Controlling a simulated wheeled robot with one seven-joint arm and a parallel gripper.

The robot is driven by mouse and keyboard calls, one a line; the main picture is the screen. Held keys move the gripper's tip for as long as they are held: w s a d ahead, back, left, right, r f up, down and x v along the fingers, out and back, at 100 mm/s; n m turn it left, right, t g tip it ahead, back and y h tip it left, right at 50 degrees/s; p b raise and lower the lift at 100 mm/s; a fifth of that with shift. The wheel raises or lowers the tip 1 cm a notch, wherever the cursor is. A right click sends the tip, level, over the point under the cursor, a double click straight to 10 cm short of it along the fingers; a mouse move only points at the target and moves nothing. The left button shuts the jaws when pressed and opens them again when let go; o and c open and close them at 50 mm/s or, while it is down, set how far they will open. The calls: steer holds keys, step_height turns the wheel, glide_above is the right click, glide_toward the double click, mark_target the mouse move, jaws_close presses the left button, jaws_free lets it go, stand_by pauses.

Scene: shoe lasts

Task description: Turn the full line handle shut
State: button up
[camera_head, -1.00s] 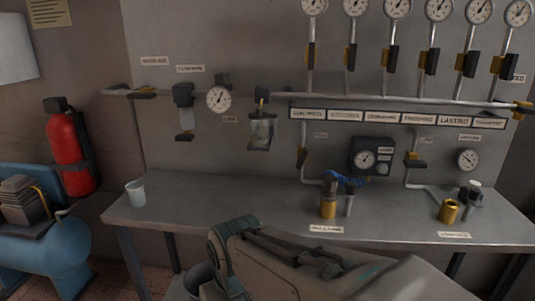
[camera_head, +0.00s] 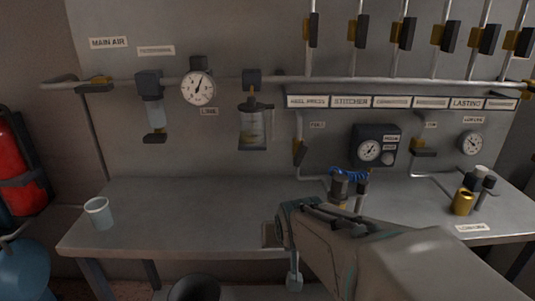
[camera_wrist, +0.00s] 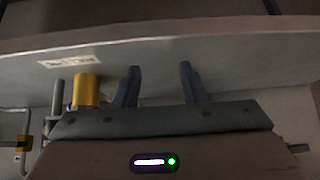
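A drop pipe on the wall panel carries a valve with a dark handle (camera_head: 300,152), under a small label (camera_head: 317,125) that seems to read FULL. This handle hangs roughly in line with its vertical pipe. A second valve (camera_head: 424,147), on the pipe to its right, has its handle lying crosswise. My gripper (camera_wrist: 158,84) is open in the wrist view, with nothing between its two fingers. It is low at the bench front, apart from the valves. My arm hides part of the bench below the FULL valve.
The bench (camera_head: 150,205) holds a cup (camera_head: 98,212) at left and a brass cylinder (camera_head: 463,202) at right. A glass bowl (camera_head: 254,125) and gauge (camera_head: 198,88) hang on the panel. The left bench is mostly clear.

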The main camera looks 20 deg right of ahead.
mark_target(302, 155)
steer(key=w+d+t, duration=0.1)
steer(key=w+d, duration=0.1)
steer(key=w+d+r+m+t+h+b, duration=0.1)
steer(key=w+t, duration=0.1)
steer(key=w+d+m+t+b, duration=0.1)
steer(key=w+d, duration=0.1)
steer(key=w, duration=0.1)
steer(key=shift+d+r+t+h, duration=0.2)
steer(key=shift+d+t+h, duration=0.15)
steer(key=shift+t+h, duration=0.05)
steer(key=w+d+r+m+t+h+p, duration=0.1)
steer(key=w+d+r+m+t+p, duration=0.1)
steer(key=w+d+r+t+p, duration=0.2)
steer(key=shift+w+d+r+t+p, duration=0.3)
steer(key=shift+w+d+r+t, duration=0.2)
steer(key=shift+r+t, duration=0.25)
steer(key=p, duration=0.4)
steer(key=shift+w+h+p, duration=0.3)
steer(key=shift+p, duration=0.05)
steer(key=p+x, duration=0.1)
steer(key=x, duration=0.6)
steer(key=p+x, duration=0.1)
steer(key=x, duration=0.3)
steer(key=shift+d+f+p, duration=0.1)
steer(key=shift+f+p, duration=0.2)
steer(key=shift+f, duration=0.05)
jaws_close()
